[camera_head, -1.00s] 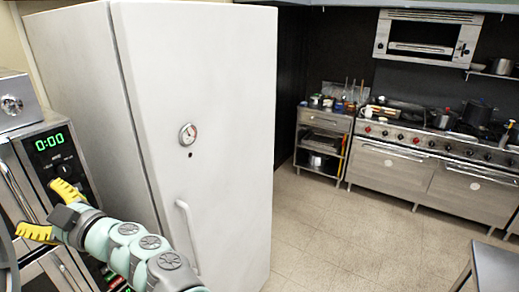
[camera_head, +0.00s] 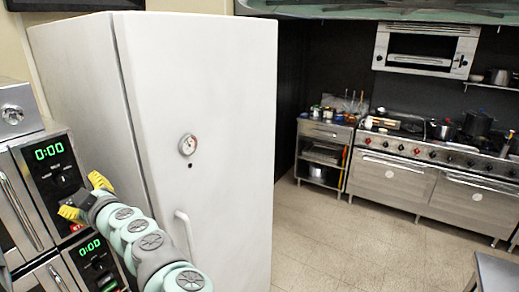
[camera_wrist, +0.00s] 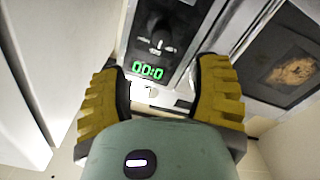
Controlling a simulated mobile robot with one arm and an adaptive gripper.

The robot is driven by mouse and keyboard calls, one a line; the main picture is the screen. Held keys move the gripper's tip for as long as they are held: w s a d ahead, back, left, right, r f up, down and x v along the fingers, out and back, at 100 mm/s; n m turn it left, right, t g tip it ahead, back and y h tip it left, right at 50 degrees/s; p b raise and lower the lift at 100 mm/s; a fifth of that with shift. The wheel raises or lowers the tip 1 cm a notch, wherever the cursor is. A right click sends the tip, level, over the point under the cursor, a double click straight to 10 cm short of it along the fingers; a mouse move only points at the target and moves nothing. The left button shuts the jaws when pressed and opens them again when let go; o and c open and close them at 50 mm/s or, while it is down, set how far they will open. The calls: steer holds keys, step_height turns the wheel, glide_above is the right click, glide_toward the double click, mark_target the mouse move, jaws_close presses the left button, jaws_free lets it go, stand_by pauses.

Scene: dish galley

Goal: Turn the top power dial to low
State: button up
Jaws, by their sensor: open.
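Two stacked steel microwaves stand at the left, each with a dark control panel and a green 0:00 display. The top power dial (camera_head: 63,181) is a dark knob under the upper display (camera_head: 48,151), partly beside my gripper. In the wrist view, which is upside down, a dark knob (camera_wrist: 160,38) with a light mark shows beyond the green display (camera_wrist: 147,71). My gripper (camera_head: 85,196) is open and empty, its yellow fingers in front of the upper panel's lower part. In the wrist view the fingers (camera_wrist: 160,92) are spread wide, apart from the knob.
A tall white fridge (camera_head: 225,90) with a gauge and handle stands close right of the microwaves. The lower microwave's panel (camera_head: 97,265) lies below my gripper. A stove (camera_head: 430,165) stands at the far right, with open floor (camera_head: 340,235) before it.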

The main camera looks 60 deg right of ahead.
mark_target(65, 182)
steer(key=w+p, duration=0.1)
steer(key=w, duration=0.2)
steer(key=w+p, duration=0.2)
steer(key=w, duration=0.2)
steer(key=shift+a+r, duration=0.15)
steer(key=shift+a, duration=0.05)
steer(key=shift+w+d+p, duration=0.1)
steer(key=shift+w+p, duration=0.2)
steer(key=shift+w, duration=0.35)
steer(key=shift+w+f, duration=0.2)
steer(key=shift+w, duration=0.4)
jaws_close()
